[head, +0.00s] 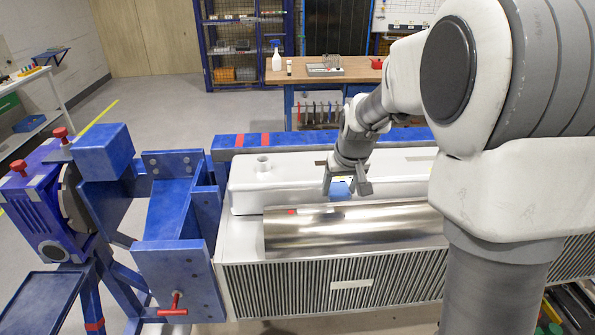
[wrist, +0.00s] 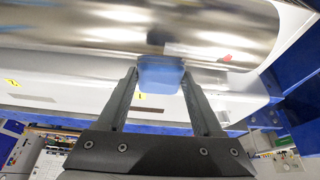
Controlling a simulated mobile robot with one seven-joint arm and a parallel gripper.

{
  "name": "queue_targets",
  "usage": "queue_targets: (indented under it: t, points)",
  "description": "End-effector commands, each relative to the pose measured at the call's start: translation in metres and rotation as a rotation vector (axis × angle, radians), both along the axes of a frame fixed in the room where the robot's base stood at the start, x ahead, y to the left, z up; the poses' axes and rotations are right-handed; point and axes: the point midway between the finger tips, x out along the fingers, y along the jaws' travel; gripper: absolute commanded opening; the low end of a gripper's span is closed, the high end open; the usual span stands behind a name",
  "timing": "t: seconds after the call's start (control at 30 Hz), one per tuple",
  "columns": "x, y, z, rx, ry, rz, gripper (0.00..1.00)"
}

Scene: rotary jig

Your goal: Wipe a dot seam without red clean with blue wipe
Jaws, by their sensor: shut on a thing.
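My gripper (head: 347,186) is shut on the blue wipe (head: 340,191), above the back side of the shiny metal cylinder (head: 350,235). In the wrist view the blue wipe (wrist: 160,72) sits between the fingertips, at the edge of the curved metal (wrist: 100,40); it seems to touch it. A red mark (head: 291,212) also shows at the cylinder's left end in the head view. I cannot make out dots clearly.
The cylinder lies on a white housing (head: 240,230) with a ribbed front (head: 320,290). A blue jig frame (head: 175,215) with a red handle (head: 172,305) stands at the left. A workbench (head: 340,72) with a spray bottle (head: 276,56) is behind.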

Motion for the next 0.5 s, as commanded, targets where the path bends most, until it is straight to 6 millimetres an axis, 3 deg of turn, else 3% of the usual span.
queue_targets:
  t: [0.3, 0.5]
  points:
    - [0.003, 0.000, 0.032, 0.000, -0.002, 0.000, 0.15]
    - [0.003, 0.000, 0.036, 0.000, -0.002, 0.000, 0.15]
